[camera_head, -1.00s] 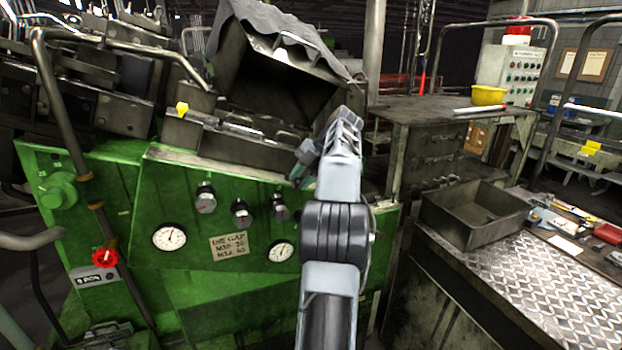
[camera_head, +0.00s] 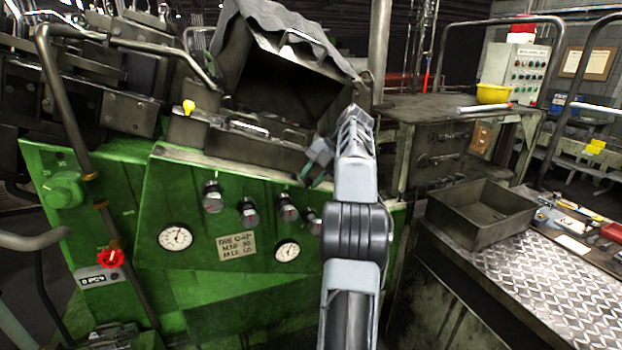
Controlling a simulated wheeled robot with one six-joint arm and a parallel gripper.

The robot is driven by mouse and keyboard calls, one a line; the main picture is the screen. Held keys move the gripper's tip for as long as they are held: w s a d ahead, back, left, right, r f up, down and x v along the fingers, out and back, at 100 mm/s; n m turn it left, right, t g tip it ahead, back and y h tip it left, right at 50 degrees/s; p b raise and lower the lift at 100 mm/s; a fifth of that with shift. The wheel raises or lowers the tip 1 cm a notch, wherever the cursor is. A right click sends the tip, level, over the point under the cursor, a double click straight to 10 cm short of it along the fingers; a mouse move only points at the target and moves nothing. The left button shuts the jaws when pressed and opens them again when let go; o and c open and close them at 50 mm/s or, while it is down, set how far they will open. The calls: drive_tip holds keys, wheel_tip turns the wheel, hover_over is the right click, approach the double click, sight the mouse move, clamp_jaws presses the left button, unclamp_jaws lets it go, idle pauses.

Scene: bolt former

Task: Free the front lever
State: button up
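A long bent metal bar (camera_head: 66,118) runs down the left front of the green machine (camera_head: 225,265); I cannot tell for sure that it is the front lever. It passes beside a green knob (camera_head: 63,190) and a red handwheel (camera_head: 110,258). My arm rises from the bottom, right of centre. My gripper (camera_head: 318,160) is at its far end, in front of the machine's upper right edge and well right of the bar. The gripper is small and partly hidden by my wrist, so its opening does not show.
An open dark metal hood (camera_head: 290,75) stands above the machine, behind my gripper. Several knobs and two gauges (camera_head: 175,238) line the green front. At right, an empty metal bin (camera_head: 480,215) sits on a bench (camera_head: 540,285) with tools. A yellow bowl (camera_head: 493,94) stands behind.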

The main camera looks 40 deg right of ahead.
drive_tip(key=shift+o, duration=0.7)
drive_tip(key=shift+w, duration=0.25)
drive_tip(key=shift+s, duration=0.1)
drive_tip(key=p+v, duration=0.6)
drive_tip(key=v, duration=0.1)
drive_tip(key=shift+r, duration=0.15)
drive_tip(key=shift+d, duration=0.15)
